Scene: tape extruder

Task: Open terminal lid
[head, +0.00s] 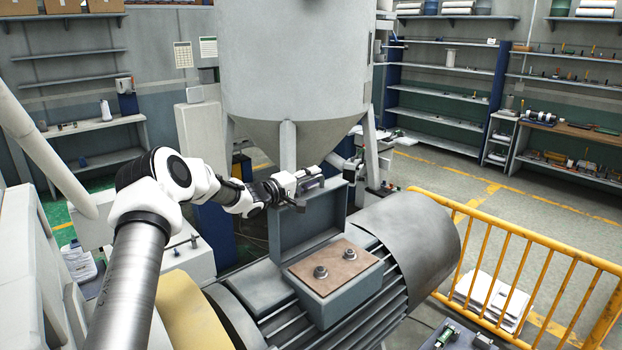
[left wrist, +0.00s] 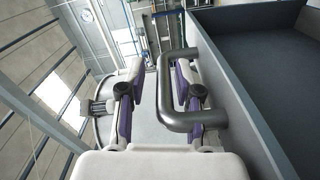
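The grey terminal box (head: 335,290) sits on top of the motor, with a brown plate (head: 333,265) and two bolts showing inside. Its grey lid (head: 310,222) stands upright at the box's back edge, so the box is uncovered. My left gripper (head: 308,182) is at the lid's upper edge. In the left wrist view the lid (left wrist: 255,80) fills the right side, with a metal U-shaped handle (left wrist: 166,88) on it. My left gripper's fingers (left wrist: 157,95) are apart on either side of the handle bar, with a gap at the left finger. My right gripper is not visible.
The ribbed motor (head: 415,240) lies under the box. A large grey hopper (head: 295,70) stands right behind the lid. A yellow railing (head: 530,255) runs along the right. Shelves line the back walls. Open floor shows at the right.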

